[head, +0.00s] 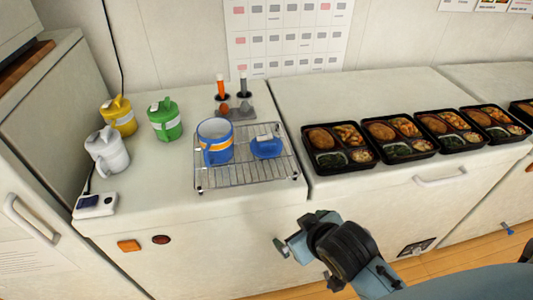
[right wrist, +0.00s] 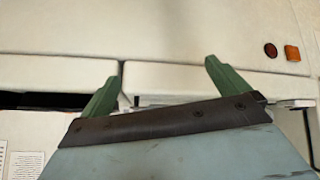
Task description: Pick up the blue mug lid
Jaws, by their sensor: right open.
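The blue mug lid (head: 266,147) lies on the right part of a wire rack on the counter. The blue mug (head: 216,141) with an orange band stands upright on the rack just left of the lid, without a lid on it. My right gripper (head: 286,249) is in front of the counter's front face, below and apart from the rack. In the right wrist view its two green fingers (right wrist: 158,79) are spread apart with nothing between them. The lid is not in the right wrist view. My left gripper is not in view.
The wire rack (head: 250,182) has a raised edge. Yellow (head: 119,115), green (head: 164,120) and white (head: 107,150) mugs stand to the left. A small stand (head: 236,112) is behind the rack. Several bento trays (head: 338,168) line the right counter. Counter around the rack's front is clear.

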